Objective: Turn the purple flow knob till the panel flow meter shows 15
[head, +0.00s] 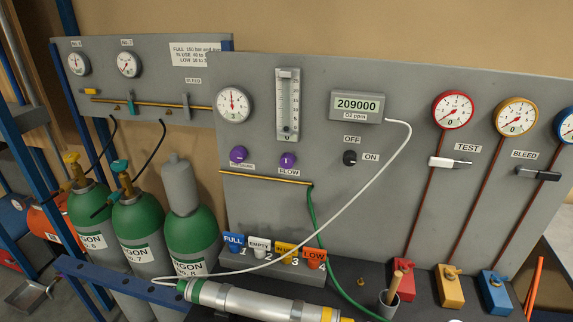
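The purple flow knob (288,160) is on the grey panel, with the label FLOW under it. A white mark shows on its face. The panel flow meter (288,105) is an upright clear tube with a numbered scale, straight above the knob. A dark spot shows low in its tube near the 0 end, but the exact reading is too small to tell. Neither of my grippers is in view, and nothing touches the knob.
A second purple knob (238,155) sits left of the flow knob, under a round gauge (233,104). A display (357,105) reads 209000. A white cable (375,190) hangs right of the knobs. A metal cylinder (255,303) lies in front, and green bottles (140,224) stand left.

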